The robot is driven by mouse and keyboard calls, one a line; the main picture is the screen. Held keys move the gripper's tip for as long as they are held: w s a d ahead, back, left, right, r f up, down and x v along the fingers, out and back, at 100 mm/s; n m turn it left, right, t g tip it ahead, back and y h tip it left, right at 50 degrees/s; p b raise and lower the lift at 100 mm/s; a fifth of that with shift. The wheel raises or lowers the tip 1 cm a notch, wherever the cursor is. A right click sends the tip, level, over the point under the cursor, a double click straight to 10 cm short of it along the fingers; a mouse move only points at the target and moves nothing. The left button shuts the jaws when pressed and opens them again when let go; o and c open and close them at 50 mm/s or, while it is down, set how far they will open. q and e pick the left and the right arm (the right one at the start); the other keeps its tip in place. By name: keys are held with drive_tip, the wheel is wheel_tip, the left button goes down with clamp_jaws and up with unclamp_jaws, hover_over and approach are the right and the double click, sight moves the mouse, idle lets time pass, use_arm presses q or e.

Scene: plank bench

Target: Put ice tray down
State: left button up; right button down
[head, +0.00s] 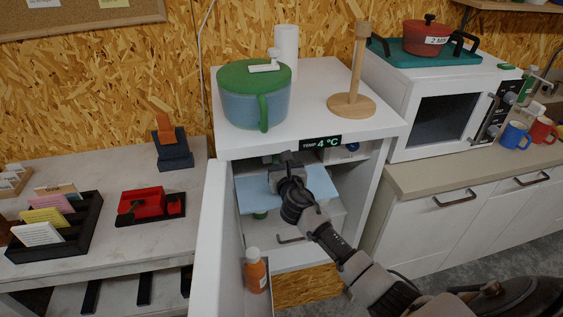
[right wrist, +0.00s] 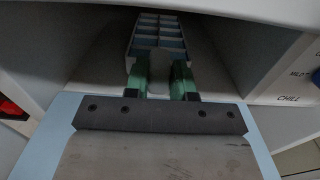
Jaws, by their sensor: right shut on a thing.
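The ice tray (right wrist: 158,36) is pale grey-blue with rows of compartments. In the right wrist view it lies straight ahead of the green fingertips of my right gripper (right wrist: 160,75), its near end between them. The gripper is shut on that end. In the head view my right gripper (head: 285,160) reaches into the open fridge (head: 312,118), above a light blue shelf (head: 250,192). The gripper and the dark interior hide the tray there. I cannot tell whether the tray touches a surface beneath it. My left gripper is not in view.
The fridge door (head: 211,235) stands open at left, with an orange bottle (head: 256,271) in it. A green-lidded pot (head: 254,100) and a wooden holder (head: 352,104) stand on top. A microwave (head: 437,108) is at right. The fridge ceiling is close above the gripper.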

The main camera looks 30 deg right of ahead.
drive_tip(key=shift+f+b, duration=0.3)
drive_tip(key=shift+f, duration=0.1)
drive_tip(key=c, duration=0.9)
unclamp_jaws()
drive_tip(key=shift+f, duration=0.2)
drive_tip(key=shift+c, duration=0.2)
drive_tip(key=shift+r+p, duration=0.85)
drive_tip(key=shift+r, duration=0.1)
drive_tip(key=b+v, duration=0.1)
drive_tip(key=v, duration=1.1)
drive_tip(key=shift+f, duration=0.15)
